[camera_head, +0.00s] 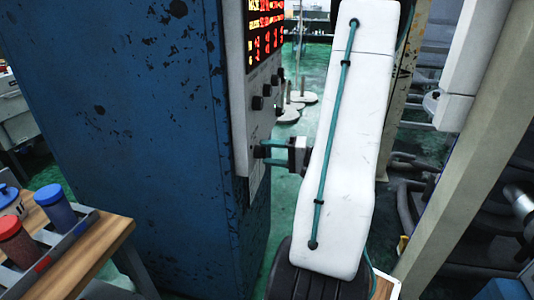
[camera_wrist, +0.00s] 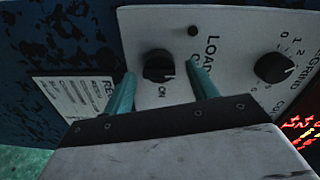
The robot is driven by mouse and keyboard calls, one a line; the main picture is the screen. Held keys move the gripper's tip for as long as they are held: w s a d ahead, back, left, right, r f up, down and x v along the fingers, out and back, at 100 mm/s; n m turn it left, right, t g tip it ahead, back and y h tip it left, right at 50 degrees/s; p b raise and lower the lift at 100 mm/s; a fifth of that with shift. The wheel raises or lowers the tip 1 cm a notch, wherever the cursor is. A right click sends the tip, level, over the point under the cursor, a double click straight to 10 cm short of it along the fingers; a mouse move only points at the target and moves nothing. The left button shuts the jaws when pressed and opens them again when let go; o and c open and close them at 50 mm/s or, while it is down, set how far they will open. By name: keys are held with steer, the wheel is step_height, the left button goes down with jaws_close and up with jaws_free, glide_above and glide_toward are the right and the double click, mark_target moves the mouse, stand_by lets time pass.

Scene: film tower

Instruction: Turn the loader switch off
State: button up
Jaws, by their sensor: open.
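The loader switch is a black rotary knob (camera_wrist: 158,66) on a pale panel (camera_wrist: 150,25). The word ON is printed beside it, and lettering starting LOAD is partly covered by a finger. I cannot clearly tell which way the knob points. My gripper (camera_wrist: 161,70) is open, with one teal finger on each side of the knob; I cannot tell if they touch it. In the head view my gripper (camera_head: 262,153) reaches left to the lower part of the panel (camera_head: 236,100), where the knob is small and mostly hidden by the fingers.
Another black knob with a numbered scale (camera_wrist: 274,68) sits beside the switch. A blue scratched cabinet (camera_head: 130,110) carries the panel, with a red-lit display (camera_head: 265,30) above. A wooden bench with jars (camera_head: 85,250) stands at left, a pale post (camera_head: 465,150) at right.

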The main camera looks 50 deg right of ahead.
steer(key=v, duration=0.6)
steer(key=shift+s, duration=0.2)
steer(key=shift+d+m, duration=0.15)
steer(key=shift+m, duration=0.15)
steer(key=s+a+r+n+g+y, duration=0.1)
steer(key=a+g, duration=0.6)
steer(key=a, duration=0.2)
steer(key=s+a+r+g+y, duration=0.1)
steer(key=a+g+y, duration=0.1)
steer(key=a+g, duration=0.6)
steer(key=s+a+r+n+h, duration=0.1)
steer(key=a+r+n+h, duration=0.3)
steer(key=a, duration=0.4)
steer(key=s+a+r+n+h, duration=0.2)
steer(key=a+r+n+h, duration=0.3)
steer(key=a, duration=0.3)
steer(key=shift+s+a+r+n+h, duration=0.25)
steer(key=shift+s+a+n+h, duration=0.1)
steer(key=shift+n, duration=0.45)
